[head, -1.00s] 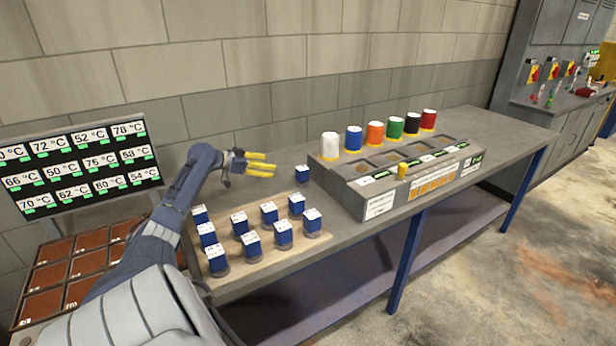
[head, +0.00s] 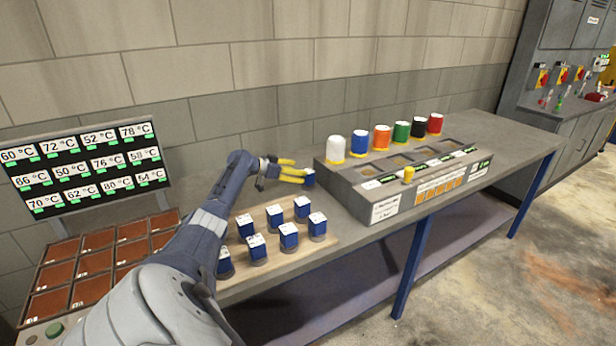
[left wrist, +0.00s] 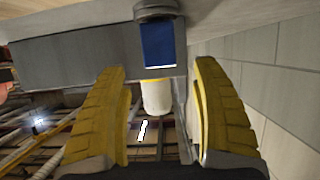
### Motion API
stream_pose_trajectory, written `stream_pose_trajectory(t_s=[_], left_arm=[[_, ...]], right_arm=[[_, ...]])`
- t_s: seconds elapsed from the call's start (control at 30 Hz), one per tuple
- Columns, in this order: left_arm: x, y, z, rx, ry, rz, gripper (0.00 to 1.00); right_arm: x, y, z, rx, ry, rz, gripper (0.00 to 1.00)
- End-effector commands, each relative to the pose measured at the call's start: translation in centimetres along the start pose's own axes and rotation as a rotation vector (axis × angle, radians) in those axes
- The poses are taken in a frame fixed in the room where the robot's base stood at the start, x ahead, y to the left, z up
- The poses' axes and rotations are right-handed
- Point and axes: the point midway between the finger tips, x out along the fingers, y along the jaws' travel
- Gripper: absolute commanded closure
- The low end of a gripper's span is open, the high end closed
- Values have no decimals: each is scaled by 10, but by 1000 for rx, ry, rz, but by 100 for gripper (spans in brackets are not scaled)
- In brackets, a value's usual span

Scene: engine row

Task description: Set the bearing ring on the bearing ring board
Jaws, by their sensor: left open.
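A lone blue block with a white label top (head: 309,179) stands on the bench behind a wooden board (head: 262,265). In the left wrist view the same block (left wrist: 158,45) has a grey round base. Similar blue blocks, such as one at the board's front right (head: 288,237), stand on round grey bases on the board. I cannot tell which part is the bearing ring. My left gripper (head: 302,171) is open, its yellow fingers pointing at the lone block, with the block just ahead of the fingertips and no visible hold. My right gripper is not in view.
A grey bin unit (head: 385,190) with several coloured jars, including a white one (head: 335,150), stands right of the lone block. A temperature display (head: 85,165) and brown trays (head: 95,265) are at the left. The wall is behind the gripper.

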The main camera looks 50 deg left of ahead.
Motion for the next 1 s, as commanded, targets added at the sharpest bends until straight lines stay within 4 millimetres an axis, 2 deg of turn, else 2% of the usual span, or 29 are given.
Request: stream_pose_trajectory(t_s=[0.33, 0.7, 1.0], left_arm=[[10, 0, -1, -1, 1, 0, 35], [42, -1, -4, -3, 2, 0, 35], [56, 0, -4, -1, 1, 1, 35]], right_arm=[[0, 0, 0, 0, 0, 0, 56], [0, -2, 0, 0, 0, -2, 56], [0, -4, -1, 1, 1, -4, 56]])
